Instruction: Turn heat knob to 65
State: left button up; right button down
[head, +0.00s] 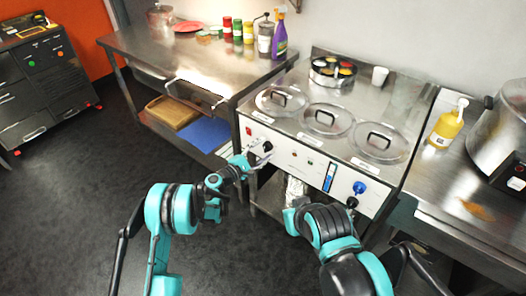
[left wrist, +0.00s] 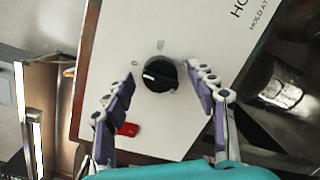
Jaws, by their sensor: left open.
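The heat knob (left wrist: 160,74) is a round black dial with a white pointer mark on the white front panel (left wrist: 180,120) of the steel warmer. In the left wrist view it sits between the two fingers of my left gripper (left wrist: 160,92), which is open and apart from it on both sides. In the head view my left gripper (head: 258,158) is at the left end of the panel, close to the knob (head: 267,146). The pointer aims to the left in the wrist view; its scale value is too small to read. My right arm shows in the head view, but its fingers are not clear.
A red switch (left wrist: 128,129) is beside the knob. Three clear lids (head: 326,118) with black handles cover the warmer top. A blue knob (head: 359,187) is at the panel's right end. A steel table (head: 190,62) stands left, and a yellow bottle (head: 447,128) stands right.

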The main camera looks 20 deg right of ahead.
pick_arm(q)
jog(key=c, duration=1.2)
jog(key=shift+o, duration=0.2)
jog(key=m+y, duration=0.1)
jog(key=m, duration=0.5)
jog(key=m+y, duration=0.1)
jog(key=m, duration=0.5)
jog(key=shift+s+d+r+m+t, duration=0.1)
jog(key=shift+s+m+t, duration=0.05)
jog(key=shift+m+t, duration=0.15)
